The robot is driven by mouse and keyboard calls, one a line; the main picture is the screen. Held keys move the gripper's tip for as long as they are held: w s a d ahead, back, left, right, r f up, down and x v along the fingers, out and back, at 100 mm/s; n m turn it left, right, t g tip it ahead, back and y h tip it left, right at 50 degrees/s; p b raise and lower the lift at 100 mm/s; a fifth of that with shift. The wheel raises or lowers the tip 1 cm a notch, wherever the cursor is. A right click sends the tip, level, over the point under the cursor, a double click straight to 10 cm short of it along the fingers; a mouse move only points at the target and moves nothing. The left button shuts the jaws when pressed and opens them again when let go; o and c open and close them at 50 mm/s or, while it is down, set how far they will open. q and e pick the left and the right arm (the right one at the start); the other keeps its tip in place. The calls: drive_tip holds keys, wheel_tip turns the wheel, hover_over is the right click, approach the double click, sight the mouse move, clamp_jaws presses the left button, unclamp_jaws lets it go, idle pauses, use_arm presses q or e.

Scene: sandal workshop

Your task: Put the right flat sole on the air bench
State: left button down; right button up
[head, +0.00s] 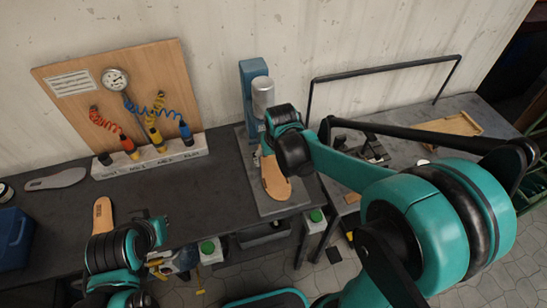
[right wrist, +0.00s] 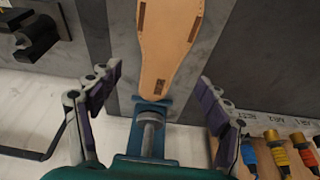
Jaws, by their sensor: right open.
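A tan flat sole (head: 274,181) lies on the grey base plate of a teal press. It shows in the right wrist view (right wrist: 168,40), narrow end toward the press column. My right gripper (right wrist: 157,82) is open, its fingers on either side of the sole's narrow end and apart from it. In the head view my right wrist hides part of the sole and press. A second tan sole (head: 102,214) lies on the dark bench at left, partly hidden by my left arm. I cannot tell which sole is the right one. The dark bench (head: 190,192) carries the air-hose board. My left gripper (head: 158,232) is low at left, its jaws unclear.
A white block with coloured air hoses (head: 150,163) stands before the wooden board (head: 115,85). A grey sole (head: 57,179) and blue bin (head: 14,238) are at far left. A black frame (head: 385,68) and wooden tray (head: 450,124) are at right. Bench space between block and press is clear.

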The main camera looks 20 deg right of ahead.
sight(272, 167)
drive_tip(key=shift+b+x, duration=2.55)
drive_tip(key=shift+x, duration=1)
drive_tip(key=c, duration=0.9)
drive_tip(key=shift+c, duration=0.3)
drive_tip(key=shift+s+r, duration=0.1)
drive_tip(key=shift+r, duration=0.1)
drive_tip(key=shift+s+r+p, duration=0.95)
drive_tip(key=shift+r+p, duration=0.05)
drive_tip(key=shift+p, duration=0.05)
drive_tip(key=shift+a, duration=0.15)
